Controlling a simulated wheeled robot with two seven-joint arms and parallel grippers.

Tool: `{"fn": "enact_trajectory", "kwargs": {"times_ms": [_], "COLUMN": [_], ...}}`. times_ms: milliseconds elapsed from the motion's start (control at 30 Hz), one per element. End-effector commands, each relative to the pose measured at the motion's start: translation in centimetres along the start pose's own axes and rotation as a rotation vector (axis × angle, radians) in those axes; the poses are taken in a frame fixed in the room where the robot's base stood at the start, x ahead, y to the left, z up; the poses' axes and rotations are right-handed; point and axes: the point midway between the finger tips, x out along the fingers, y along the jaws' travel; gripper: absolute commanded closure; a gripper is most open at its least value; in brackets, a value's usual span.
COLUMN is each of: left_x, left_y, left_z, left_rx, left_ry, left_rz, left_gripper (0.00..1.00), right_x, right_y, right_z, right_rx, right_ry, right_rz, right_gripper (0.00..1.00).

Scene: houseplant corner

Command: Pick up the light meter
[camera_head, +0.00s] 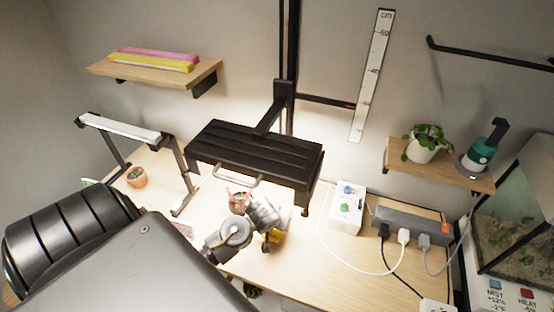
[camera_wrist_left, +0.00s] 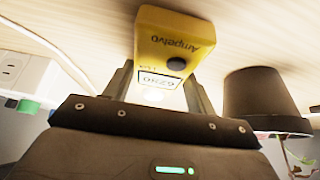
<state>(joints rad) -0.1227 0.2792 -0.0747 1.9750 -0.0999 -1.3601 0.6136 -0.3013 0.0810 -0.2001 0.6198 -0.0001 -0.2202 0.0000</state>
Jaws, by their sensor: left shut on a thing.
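The light meter (camera_wrist_left: 172,45) is yellow, with a small display and a dark round button, and sits between the two fingers of my left gripper (camera_wrist_left: 160,92) in the left wrist view. The fingers are shut on its sides. In the head view, my left gripper (camera_head: 269,241) is over the wooden bench, below the black lamp. Only bits of the yellow meter (camera_head: 285,214) show there, the rest hidden by the gripper. I cannot tell whether the meter touches the bench. My right gripper is not in view.
A small potted plant (camera_head: 239,204) stands close beside my left gripper; its dark pot (camera_wrist_left: 262,95) is near the fingers. The black lamp (camera_head: 256,153) overhangs the bench. A white box (camera_head: 346,208), a power strip (camera_head: 410,221) and cables lie to the right. Bare bench (camera_head: 290,264) shows in front.

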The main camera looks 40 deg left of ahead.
Motion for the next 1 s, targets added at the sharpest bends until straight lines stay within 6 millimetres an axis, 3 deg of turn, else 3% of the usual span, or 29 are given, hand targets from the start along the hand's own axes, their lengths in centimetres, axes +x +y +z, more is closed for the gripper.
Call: {"fn": "enact_trajectory", "kwargs": {"times_ms": [133, 533, 867, 1000], "left_x": [0.0, -0.9, -6.5, -7.4], "left_y": [0.0, 0.1, 0.1, -0.1], "left_z": [0.0, 0.0, -3.3, -0.5], "left_rx": [-0.001, -0.002, -0.004, 0.004], "left_ry": [0.0, 0.002, 0.006, -0.001], "left_rz": [0.0, 0.002, 0.004, -0.001], "left_gripper": [0.75, 0.75, 0.75, 0.75], "right_x": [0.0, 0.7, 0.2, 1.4], "right_y": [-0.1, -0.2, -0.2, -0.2], "right_z": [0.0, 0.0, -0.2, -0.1], "right_rx": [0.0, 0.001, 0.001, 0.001], "right_ry": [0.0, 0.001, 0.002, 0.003], "right_rz": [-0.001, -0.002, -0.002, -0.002], "right_gripper": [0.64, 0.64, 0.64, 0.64]}}
